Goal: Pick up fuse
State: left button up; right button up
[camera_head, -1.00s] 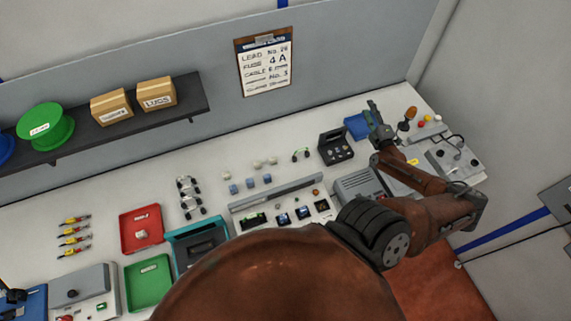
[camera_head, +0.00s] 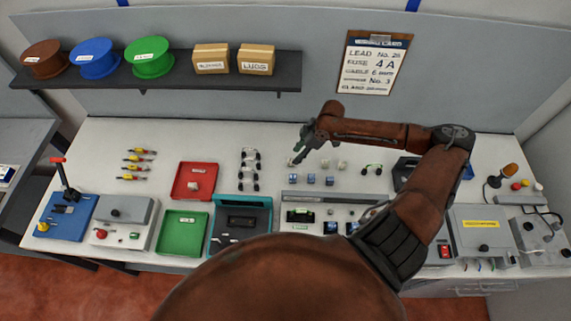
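My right gripper (camera_head: 295,160) hangs over the middle of the bench, behind a row of small blue blocks (camera_head: 311,180). Its dark fingers are small in view, and I cannot tell whether they are apart. Small pale pieces (camera_head: 342,164) lie just behind the blue blocks, partly near the gripper. No part is readable as a fuse; which small pieces are fuses I cannot tell. The card (camera_head: 374,64) on the wall reads "FUSE 4 A". My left gripper is not in view.
A red tray (camera_head: 180,195), a green tray (camera_head: 171,244) and a teal-edged case (camera_head: 227,240) stand left of centre. Several yellow-red pieces (camera_head: 133,167) lie farther left. A grey machine (camera_head: 482,216) stands right. My brown arm hides the front middle of the bench.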

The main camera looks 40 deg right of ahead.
aim_at(291, 160)
jog(key=x, duration=0.5)
jog(key=p+x, duration=0.1)
jog(key=x, duration=0.1)
jog(key=shift+w+d+f, duration=0.15)
jog(key=shift+w, duration=0.2)
jog(key=shift+c, duration=0.4)
grip_shut()
